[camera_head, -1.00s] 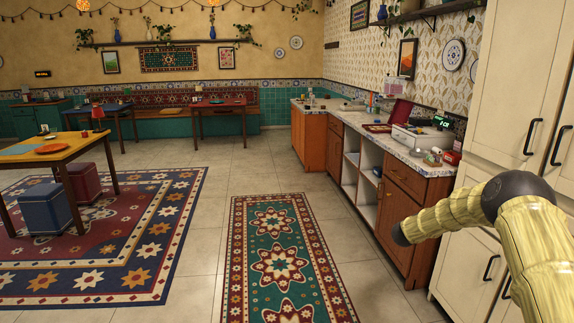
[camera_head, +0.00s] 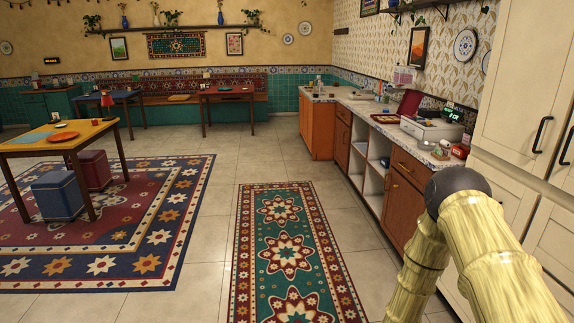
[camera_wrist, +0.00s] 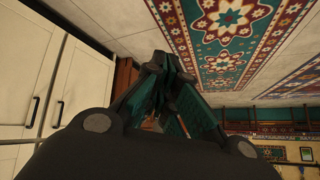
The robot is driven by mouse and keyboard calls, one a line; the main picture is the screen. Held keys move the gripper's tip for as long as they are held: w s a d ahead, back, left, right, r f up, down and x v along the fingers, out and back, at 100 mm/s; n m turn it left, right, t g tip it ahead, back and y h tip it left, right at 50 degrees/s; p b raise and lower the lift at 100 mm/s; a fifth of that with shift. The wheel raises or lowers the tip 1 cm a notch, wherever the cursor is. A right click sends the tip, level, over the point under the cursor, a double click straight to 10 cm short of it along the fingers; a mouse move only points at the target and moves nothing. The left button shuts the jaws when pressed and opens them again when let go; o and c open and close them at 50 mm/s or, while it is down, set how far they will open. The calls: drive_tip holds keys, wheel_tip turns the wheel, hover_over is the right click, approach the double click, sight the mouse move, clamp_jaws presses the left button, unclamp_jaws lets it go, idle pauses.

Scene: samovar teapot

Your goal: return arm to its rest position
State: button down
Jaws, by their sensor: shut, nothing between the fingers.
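My arm (camera_head: 470,240) shows at the lower right of the head view, bent at a dark elbow joint, with its front link pointing down out of the picture. My gripper is outside the head view. In the wrist view my gripper (camera_wrist: 158,62) is shut, its dark fingers together with nothing between them. It hangs in free air, with floor tiles, a patterned rug and cream cabinet doors behind it.
Cream cabinets (camera_head: 525,120) stand close on the right beside my arm. A wooden counter (camera_head: 405,200) with a cash register (camera_head: 432,129) runs beyond them. A green runner rug (camera_head: 290,250) lies on clear floor ahead. A yellow table (camera_head: 62,138) with stools stands at the left.

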drive_tip(key=s+a+r+n+g+y, duration=0.1)
drive_tip(key=s+a+n+g, duration=0.1)
drive_tip(key=s, duration=1.1)
drive_tip(key=s+a+r+n+g+y+p, duration=0.1)
drive_tip(key=s+a+n+g, duration=0.1)
drive_tip(key=s, duration=1)
drive_tip(key=s+a+n+g+p, duration=0.1)
drive_tip(key=s+g, duration=0.3)
drive_tip(key=s, duration=0.9)
drive_tip(key=shift+s+a+r+n+y, duration=0.4)
drive_tip(key=shift+a+n, duration=0.1)
drive_tip(key=shift+a, duration=0.2)
